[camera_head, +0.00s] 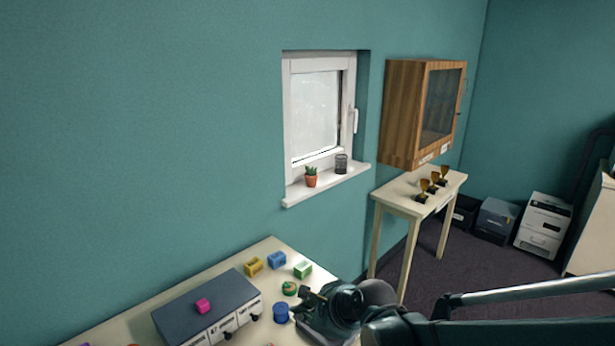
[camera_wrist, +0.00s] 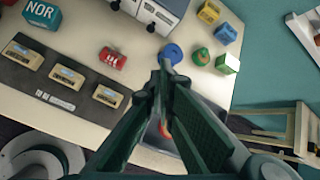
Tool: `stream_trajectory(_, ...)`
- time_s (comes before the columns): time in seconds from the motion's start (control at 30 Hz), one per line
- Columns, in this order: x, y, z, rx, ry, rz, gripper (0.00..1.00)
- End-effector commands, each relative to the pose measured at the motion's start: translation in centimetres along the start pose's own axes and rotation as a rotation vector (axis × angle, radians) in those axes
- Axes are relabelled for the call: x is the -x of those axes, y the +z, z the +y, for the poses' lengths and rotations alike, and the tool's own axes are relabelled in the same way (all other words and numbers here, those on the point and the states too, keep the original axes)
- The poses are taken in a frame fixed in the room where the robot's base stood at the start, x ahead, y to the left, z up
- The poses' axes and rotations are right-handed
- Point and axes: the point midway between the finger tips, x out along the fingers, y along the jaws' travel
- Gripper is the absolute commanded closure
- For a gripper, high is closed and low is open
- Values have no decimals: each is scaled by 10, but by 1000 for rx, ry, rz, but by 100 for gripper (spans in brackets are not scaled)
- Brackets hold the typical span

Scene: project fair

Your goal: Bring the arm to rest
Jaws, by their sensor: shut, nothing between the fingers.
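My gripper (camera_wrist: 166,75) is shut and empty in the wrist view, its fingertips together above the table. In the head view my arm reaches in from the lower right, and my gripper (camera_head: 310,300) is over the right end of the table (camera_head: 265,250). A blue round piece (camera_head: 281,313) is just left of it in the head view. Part of a dark tray (camera_wrist: 195,140) with something reddish in it lies behind the fingers in the wrist view, mostly hidden.
A grey drawer box (camera_head: 205,305) with a pink block (camera_head: 203,305) stands left. Yellow (camera_head: 254,266), blue (camera_head: 276,259) and green-white (camera_head: 302,270) blocks are near the wall. A red block (camera_wrist: 112,57) and labelled pieces lie on the table. A narrow table (camera_head: 400,200) bears trophies.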

Motion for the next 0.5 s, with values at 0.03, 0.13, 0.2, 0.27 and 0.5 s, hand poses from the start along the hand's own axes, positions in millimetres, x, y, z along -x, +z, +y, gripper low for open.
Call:
stream_trajectory(0.03,9,-4,-2,53,-7,13,100)
stream_trajectory(0.13,24,-13,-6,171,-17,39,100)
stream_trajectory(0.2,35,-18,-8,254,-22,58,100)
stream_trajectory(0.27,44,-23,-10,324,-25,74,100)
stream_trajectory(0.5,82,-43,-15,604,-26,145,100)
